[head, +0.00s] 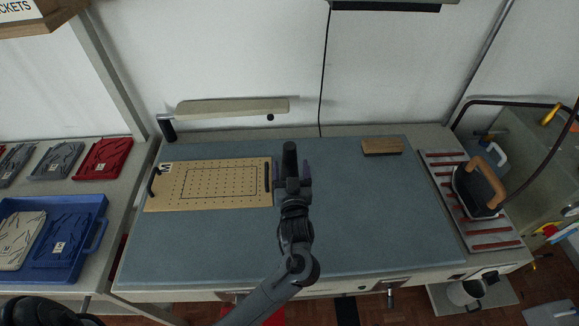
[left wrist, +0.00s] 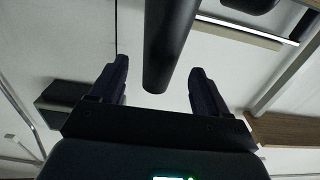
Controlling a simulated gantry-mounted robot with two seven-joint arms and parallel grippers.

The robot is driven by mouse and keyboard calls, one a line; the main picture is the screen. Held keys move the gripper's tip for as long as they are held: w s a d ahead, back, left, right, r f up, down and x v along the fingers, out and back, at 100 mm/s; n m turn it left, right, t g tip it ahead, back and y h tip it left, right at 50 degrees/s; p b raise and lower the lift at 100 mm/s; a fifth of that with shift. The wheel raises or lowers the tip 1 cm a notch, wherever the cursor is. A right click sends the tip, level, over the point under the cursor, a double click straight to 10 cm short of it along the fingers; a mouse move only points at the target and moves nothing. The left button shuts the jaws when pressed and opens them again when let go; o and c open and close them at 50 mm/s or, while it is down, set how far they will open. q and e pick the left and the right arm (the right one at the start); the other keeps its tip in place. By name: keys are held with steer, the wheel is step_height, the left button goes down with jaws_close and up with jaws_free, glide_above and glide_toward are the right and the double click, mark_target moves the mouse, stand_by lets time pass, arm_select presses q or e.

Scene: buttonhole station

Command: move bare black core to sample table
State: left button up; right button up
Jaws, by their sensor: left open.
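The bare black core (head: 289,155) shows in the head view as a dark upright cylinder over the grey-blue table mat, at the tip of my left gripper (head: 292,175). The gripper's dark purple fingers stand on either side of it, open. In the left wrist view the core (left wrist: 170,40) is a smooth black cylinder between the two open fingers of the left gripper (left wrist: 160,85), with gaps showing at its lower end. The gripper hides the core's lower part in the head view, so I cannot tell what it rests on. My right gripper is not in view.
A perforated tan board (head: 215,200) with black handles lies left of the gripper. A wooden block (head: 382,146) lies at the back right. A red-striped rack (head: 490,238) with an iron stands at the right. A blue tray (head: 90,205) is on the left table. The mat's right half is mostly clear.

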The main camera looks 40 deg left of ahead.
mark_target(290, 159)
arm_select(q)
steer(key=shift+r+x, duration=0.15)
steer(key=shift+x, duration=1.15)
steer(key=shift+r+x, duration=0.15)
steer(key=shift+x, duration=1.15)
jaws_close()
steer(key=shift+r, duration=0.2)
